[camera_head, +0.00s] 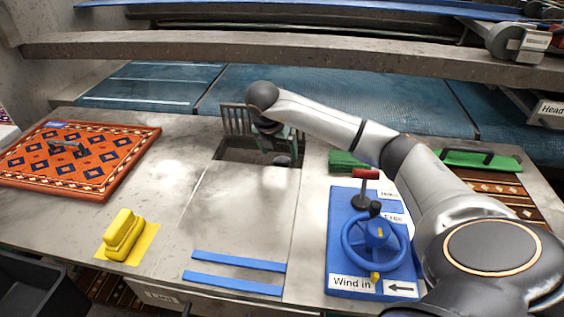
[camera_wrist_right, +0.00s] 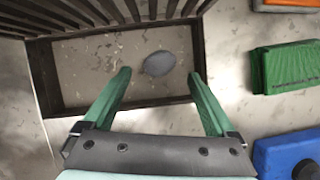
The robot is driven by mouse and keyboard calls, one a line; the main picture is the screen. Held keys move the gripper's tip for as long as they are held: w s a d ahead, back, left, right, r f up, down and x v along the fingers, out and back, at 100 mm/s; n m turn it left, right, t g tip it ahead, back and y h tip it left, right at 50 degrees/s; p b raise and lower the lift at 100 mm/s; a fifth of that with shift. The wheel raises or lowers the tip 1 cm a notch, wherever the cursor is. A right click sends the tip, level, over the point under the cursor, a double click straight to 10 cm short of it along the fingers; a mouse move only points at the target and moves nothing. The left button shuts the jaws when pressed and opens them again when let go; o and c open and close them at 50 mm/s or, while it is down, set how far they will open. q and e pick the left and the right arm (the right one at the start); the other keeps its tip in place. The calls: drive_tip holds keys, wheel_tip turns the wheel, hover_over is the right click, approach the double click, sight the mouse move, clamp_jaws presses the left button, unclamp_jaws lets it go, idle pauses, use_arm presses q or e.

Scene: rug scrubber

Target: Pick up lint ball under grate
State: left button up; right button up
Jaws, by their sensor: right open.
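The lint ball (camera_wrist_right: 159,63) is a grey oval lump on the pale floor of a shallow, dark-framed recess (camera_wrist_right: 95,68). In the head view this opening (camera_head: 236,157) lies in the grey worktop. The slatted grate (camera_head: 236,121) stands raised at its back edge, and its bars also show in the right wrist view (camera_wrist_right: 112,12). My right gripper (camera_wrist_right: 158,78) has green fingers spread wide, with nothing between them. It points into the recess, with the lint ball just beyond the fingertips. In the head view my arm partly hides the gripper (camera_head: 284,143). My left gripper is out of view.
A blue panel with a handwheel (camera_head: 376,240) and a green block (camera_head: 347,161) stand to the right. A yellow brush (camera_head: 122,235) and an orange patterned rug (camera_head: 75,158) lie to the left. The worktop in front of the recess is mostly clear.

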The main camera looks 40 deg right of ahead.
sight(281, 158)
drive_tip(key=x, duration=0.4)
drive_tip(key=shift+w+d+f, duration=0.15)
drive_tip(key=shift+d+f, duration=0.05)
drive_tip(key=shift+d, duration=0.05)
drive_tip(key=c, duration=1.4)
drive_tip(key=shift+r, duration=0.15)
drive_tip(key=shift+c, duration=0.2)
